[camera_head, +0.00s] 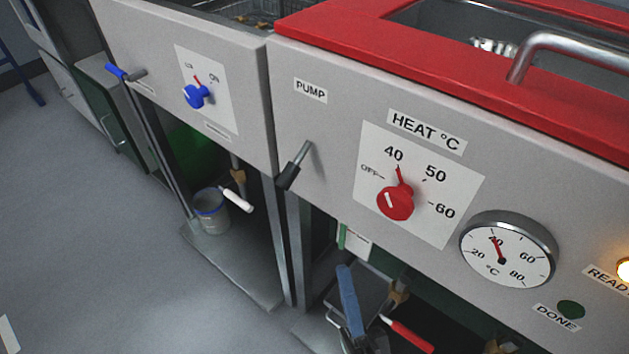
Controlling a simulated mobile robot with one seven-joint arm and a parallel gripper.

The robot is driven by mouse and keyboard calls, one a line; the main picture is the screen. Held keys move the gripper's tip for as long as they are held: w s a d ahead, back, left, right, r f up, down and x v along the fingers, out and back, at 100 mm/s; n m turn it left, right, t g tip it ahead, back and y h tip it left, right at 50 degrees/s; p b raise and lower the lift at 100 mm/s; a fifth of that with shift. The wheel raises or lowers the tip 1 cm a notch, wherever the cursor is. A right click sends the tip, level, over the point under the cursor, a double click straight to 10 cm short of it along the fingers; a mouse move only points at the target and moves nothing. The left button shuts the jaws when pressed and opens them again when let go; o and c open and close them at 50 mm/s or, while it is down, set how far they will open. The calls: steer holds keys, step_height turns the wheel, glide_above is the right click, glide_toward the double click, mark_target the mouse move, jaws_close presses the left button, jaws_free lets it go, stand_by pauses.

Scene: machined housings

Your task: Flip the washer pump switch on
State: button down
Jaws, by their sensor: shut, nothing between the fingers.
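The pump switch (296,164) is a short metal toggle lever with a black tip on the grey front panel (330,190), below and a little left of the PUMP label (310,90). The lever points down and to the left. No on or off marks show beside it. The panel belongs to the washer with the red top (345,40). I do not see my gripper in this view.
A red heat knob (396,203), a round temperature gauge (507,249) and a green DONE lamp (571,309) are right of the switch. The left unit has a blue knob (195,96) and a blue-tipped lever (118,73).

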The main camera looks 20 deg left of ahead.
steer(key=shift+s+r, duration=0.1)
steer(key=shift+r, duration=0.05)
steer(key=b, duration=0.1)
glide_toward(294, 168)
steer(key=w+d+r, duration=0.1)
steer(key=w, duration=0.3)
steer(key=shift+a+r+b, duration=0.25)
steer(key=shift+a+r, duration=0.25)
steer(key=shift+a, duration=0.25)
steer(key=shift+a+r+b, duration=0.2)
steer(key=shift+a+r, duration=0.25)
steer(key=shift+a, duration=0.3)
steer(key=shift+s+r+p, duration=0.1)
steer(key=shift+p, duration=0.2)
steer(key=shift+s+r+m+h+p, duration=0.1)
steer(key=shift+r+m+h+p, duration=0.05)
steer(key=shift+m+h+p, duration=0.45)
